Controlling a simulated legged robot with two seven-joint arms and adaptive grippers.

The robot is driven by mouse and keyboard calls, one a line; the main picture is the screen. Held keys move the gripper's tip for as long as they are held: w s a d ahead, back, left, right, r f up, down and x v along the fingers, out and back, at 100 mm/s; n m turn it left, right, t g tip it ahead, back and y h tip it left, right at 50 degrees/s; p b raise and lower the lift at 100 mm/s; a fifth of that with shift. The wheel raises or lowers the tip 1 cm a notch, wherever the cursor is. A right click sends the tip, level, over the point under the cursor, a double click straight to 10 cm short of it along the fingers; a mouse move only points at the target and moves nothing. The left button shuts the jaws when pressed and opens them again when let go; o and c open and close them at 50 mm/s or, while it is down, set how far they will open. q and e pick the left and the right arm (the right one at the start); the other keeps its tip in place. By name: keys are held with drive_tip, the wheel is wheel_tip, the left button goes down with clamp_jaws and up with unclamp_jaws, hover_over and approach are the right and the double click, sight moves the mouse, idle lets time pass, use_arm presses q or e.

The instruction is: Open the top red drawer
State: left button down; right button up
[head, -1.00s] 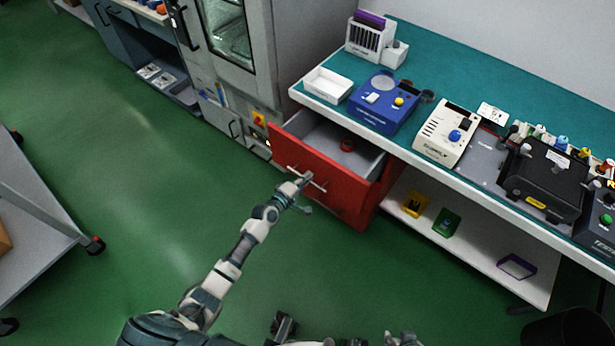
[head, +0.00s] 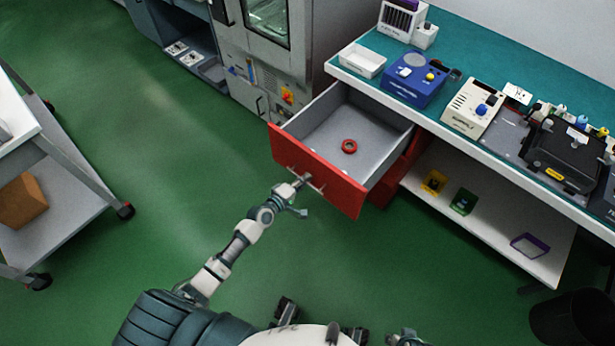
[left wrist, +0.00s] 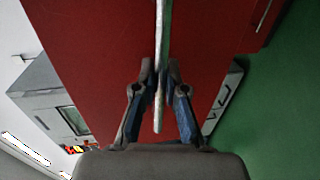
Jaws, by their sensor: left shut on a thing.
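The top red drawer (head: 340,190) is pulled well out from under the bench, with its grey inside showing. A red ring (head: 349,146) lies on the drawer floor. My left gripper (head: 303,181) is at the middle of the drawer front, shut on its thin bar handle (head: 318,188). In the left wrist view the handle (left wrist: 160,60) runs between the two fingers (left wrist: 158,85), with the red front (left wrist: 95,50) behind it. My right gripper (head: 405,338) is only partly in view at the bottom edge, away from the drawer; its jaws are not clear.
The bench (head: 480,134) carries a white tray (head: 362,61), a blue device (head: 415,80) and other instruments. A lower shelf (head: 480,215) holds small boxes. A grey cart (head: 75,205) stands at the left. Green floor is clear around the drawer front.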

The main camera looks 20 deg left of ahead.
use_arm(q)
drive_tip(key=shift+s+f, duration=0.2)
drive_tip(key=shift+f, duration=0.05)
drive_tip(key=c, duration=1.2)
unclamp_jaws()
drive_tip(key=shift+w, duration=0.15)
drive_tip(key=shift+r, duration=0.1)
drive_tip(key=shift+a, duration=0.1)
drive_tip(key=v, duration=1.2)
